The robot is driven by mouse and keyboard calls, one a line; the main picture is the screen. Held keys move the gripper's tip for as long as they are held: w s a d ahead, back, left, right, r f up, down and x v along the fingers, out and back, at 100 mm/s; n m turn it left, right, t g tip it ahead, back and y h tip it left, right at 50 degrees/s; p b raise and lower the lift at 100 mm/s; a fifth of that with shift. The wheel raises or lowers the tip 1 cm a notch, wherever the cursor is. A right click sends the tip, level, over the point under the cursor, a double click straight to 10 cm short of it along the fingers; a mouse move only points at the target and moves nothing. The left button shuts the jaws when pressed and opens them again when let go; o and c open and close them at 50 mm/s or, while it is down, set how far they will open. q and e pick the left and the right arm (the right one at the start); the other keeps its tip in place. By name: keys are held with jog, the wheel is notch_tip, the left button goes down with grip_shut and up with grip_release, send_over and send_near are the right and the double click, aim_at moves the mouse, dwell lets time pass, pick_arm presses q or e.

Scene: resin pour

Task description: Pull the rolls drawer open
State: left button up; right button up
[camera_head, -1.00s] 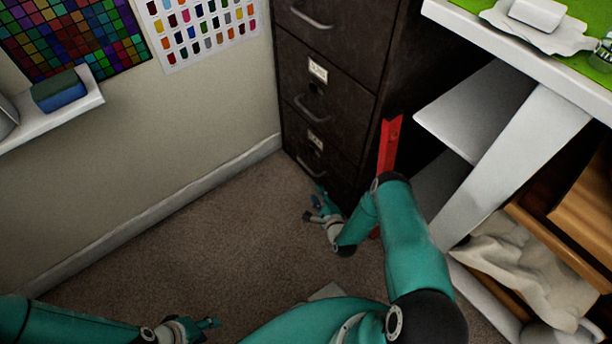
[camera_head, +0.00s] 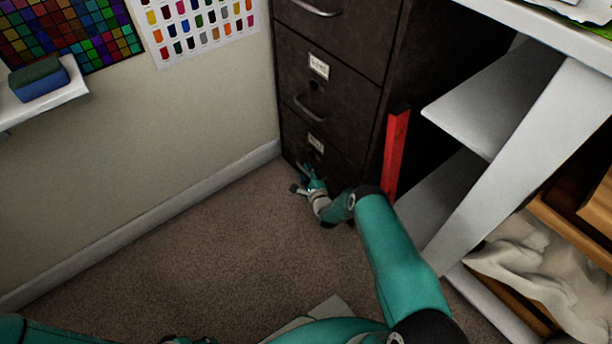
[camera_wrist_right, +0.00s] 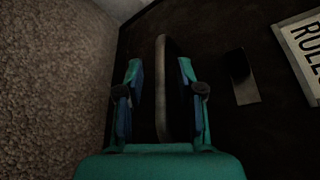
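The rolls drawer (camera_head: 294,135) is the lowest drawer of the dark metal cabinet (camera_head: 333,60); its front looks flush with the cabinet. Its label (camera_wrist_right: 307,52) is partly cut off in the right wrist view. My right gripper (camera_head: 305,181) is at the drawer's handle, which it mostly hides in the head view. In the right wrist view, the handle (camera_wrist_right: 162,95) stands between the two spread fingers, with gaps on both sides. The gripper is open. My left gripper (camera_head: 190,341) barely shows at the bottom edge; its fingers cannot be made out.
A red bar (camera_head: 396,150) stands upright against the cabinet's right side. A white shelf unit (camera_head: 500,105) is to the right, with cream cloth (camera_head: 545,265) low down. The wall (camera_head: 190,120) is at the left. The carpet (camera_head: 220,250) before the cabinet is clear.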

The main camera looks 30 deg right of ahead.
pick_arm(q)
jog(key=shift+f, duration=0.45)
pick_arm(e)
jog(key=shift+w+d+f, duration=0.15)
jog(key=shift+w, duration=0.55)
grip_shut()
